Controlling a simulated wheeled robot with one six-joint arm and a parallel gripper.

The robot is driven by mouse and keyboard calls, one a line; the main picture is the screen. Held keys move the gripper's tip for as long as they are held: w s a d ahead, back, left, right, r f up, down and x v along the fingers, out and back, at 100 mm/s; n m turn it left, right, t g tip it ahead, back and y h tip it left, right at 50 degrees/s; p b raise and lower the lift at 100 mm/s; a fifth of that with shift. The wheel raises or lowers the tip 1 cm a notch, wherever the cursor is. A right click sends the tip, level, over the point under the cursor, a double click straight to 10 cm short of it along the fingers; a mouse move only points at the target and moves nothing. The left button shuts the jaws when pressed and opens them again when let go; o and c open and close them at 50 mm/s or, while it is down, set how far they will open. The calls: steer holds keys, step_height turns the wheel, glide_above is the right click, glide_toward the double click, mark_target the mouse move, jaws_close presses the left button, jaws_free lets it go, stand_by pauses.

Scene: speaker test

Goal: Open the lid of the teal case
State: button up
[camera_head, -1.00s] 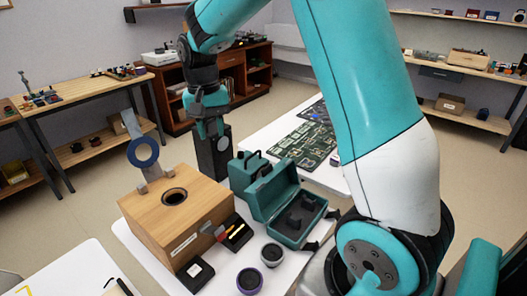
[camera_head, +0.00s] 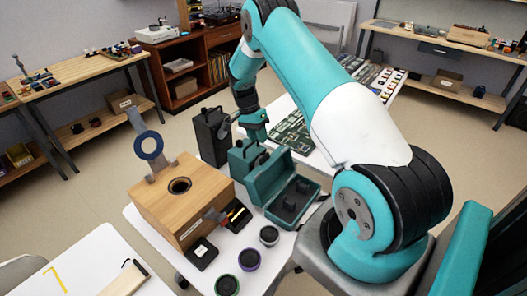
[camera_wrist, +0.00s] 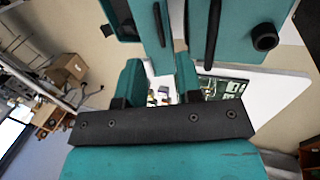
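The teal case (camera_head: 305,213) stands on the white table with its lid (camera_head: 270,176) raised at the back. Its dark-lined inside, with black shapes in it, is exposed. A second teal piece (camera_head: 243,158) with a dark handle stands just behind its left side. My gripper (camera_head: 255,132) is above and behind that piece, apart from the raised lid as far as I can tell. In the wrist view, the two teal fingers of my gripper (camera_wrist: 160,68) are apart with nothing between them. Teal surfaces with black strips fill the top of that view; I cannot tell which part they are.
A wooden box (camera_head: 200,205) with a round hole and a blue ring on a stand are left of the case. A tall black box (camera_head: 211,138) stands behind. Small round jars (camera_head: 249,259) are in front. Green circuit boards (camera_head: 294,133) lie on a table beyond.

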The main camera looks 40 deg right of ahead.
mark_target(264, 156)
steer(key=p+x, duration=0.2)
steer(key=x, duration=0.6)
steer(key=shift+c, duration=0.5)
jaws_close()
